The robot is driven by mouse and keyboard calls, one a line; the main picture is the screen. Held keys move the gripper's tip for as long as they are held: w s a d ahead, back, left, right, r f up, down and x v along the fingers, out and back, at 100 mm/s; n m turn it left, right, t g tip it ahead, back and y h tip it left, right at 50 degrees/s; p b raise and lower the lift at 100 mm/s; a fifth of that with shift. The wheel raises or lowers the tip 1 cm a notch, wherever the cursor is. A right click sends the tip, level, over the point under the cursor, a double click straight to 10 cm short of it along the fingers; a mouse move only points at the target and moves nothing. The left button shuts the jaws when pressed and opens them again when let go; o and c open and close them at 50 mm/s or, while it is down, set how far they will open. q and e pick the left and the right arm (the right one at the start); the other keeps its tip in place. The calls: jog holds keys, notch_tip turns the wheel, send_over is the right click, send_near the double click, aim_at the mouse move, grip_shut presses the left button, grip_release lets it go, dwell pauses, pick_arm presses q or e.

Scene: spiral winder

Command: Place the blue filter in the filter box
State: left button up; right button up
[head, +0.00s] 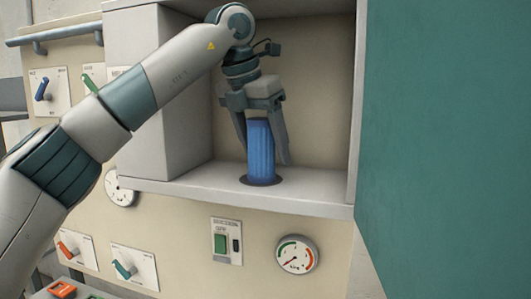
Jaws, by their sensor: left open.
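The blue filter (261,152) is a ribbed blue cylinder. It stands upright in the filter box (205,180), a recessed open compartment, with its lower end at a dark round opening (262,182) in the box floor. My left gripper (266,158) points down over the filter, with one finger on each side of it. The fingers are spread and the right one shows a gap to the filter. I cannot tell whether the left finger touches it. My right gripper is not in view.
A large teal panel (445,130) stands right of the box opening. Below the box are a green switch (221,243) and a round gauge (296,254). Lever switches (125,270) sit lower left. A handrail (55,33) runs at upper left.

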pick_arm(q)
jog(key=shift+s+a+r+b, duration=0.1)
jog(key=shift+s+b, duration=0.05)
jog(key=shift+b, duration=0.2)
jog(key=s+a+b, duration=0.7)
jog(key=s, duration=0.2)
jog(key=shift+a+r+b, duration=0.15)
jog(key=shift+a+b, duration=0.2)
